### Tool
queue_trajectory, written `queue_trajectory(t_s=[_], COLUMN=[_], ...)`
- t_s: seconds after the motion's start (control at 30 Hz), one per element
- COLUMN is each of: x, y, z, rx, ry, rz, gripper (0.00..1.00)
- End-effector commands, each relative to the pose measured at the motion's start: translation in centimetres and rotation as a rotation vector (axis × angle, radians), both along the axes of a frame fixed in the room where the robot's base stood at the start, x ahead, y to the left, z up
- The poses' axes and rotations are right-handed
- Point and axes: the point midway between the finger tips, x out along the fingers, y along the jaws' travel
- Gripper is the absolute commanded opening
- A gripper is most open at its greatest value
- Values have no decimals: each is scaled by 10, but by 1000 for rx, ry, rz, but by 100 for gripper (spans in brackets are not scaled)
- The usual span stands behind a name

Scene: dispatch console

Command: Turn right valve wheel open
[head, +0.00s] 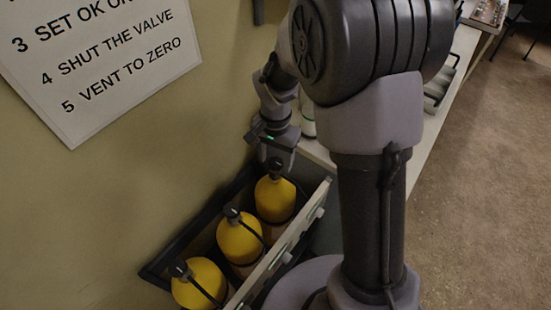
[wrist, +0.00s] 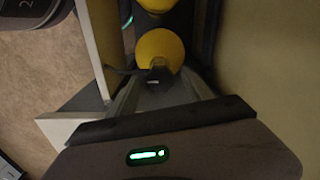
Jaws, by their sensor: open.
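Three yellow cylinders with black valve tops stand in a row in a rack. The right cylinder (head: 275,199) is the farthest along the wall in the head view, and its black valve wheel (head: 275,164) is at its top. My gripper (head: 277,156) is open and points down just over this valve. In the wrist view, the valve wheel (wrist: 159,74) appears between the fingers of my gripper (wrist: 160,88), in front of the yellow cylinder (wrist: 159,48). I cannot tell whether the fingers touch it. The middle cylinder (head: 239,243) and left cylinder (head: 203,281) stand nearer.
The rack's dark rim (head: 208,215) runs along the wall on the left, and its pale front panel (head: 277,255) carries light knobs. A sign (head: 105,65) hangs on the wall. A long counter (head: 451,85) extends beyond the rack. Open floor (head: 480,190) lies to the right.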

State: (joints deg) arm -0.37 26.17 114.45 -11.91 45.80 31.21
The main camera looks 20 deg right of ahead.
Motion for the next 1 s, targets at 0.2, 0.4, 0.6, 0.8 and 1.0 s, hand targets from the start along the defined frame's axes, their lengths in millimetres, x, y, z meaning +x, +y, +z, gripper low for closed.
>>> queue_trajectory(t_s=[0.2, 0.4, 0.6, 0.8, 1.0], x=[0, 0, 0, 0, 0], y=[0, 0, 0, 0, 0], z=[1, 1, 1, 2, 2], rx=[0, 0, 0, 0, -1], ry=[0, 0, 0, 0, 1], rz=[0, 1, 14, 92, 248], gripper=[38, 0, 0, 0, 0])
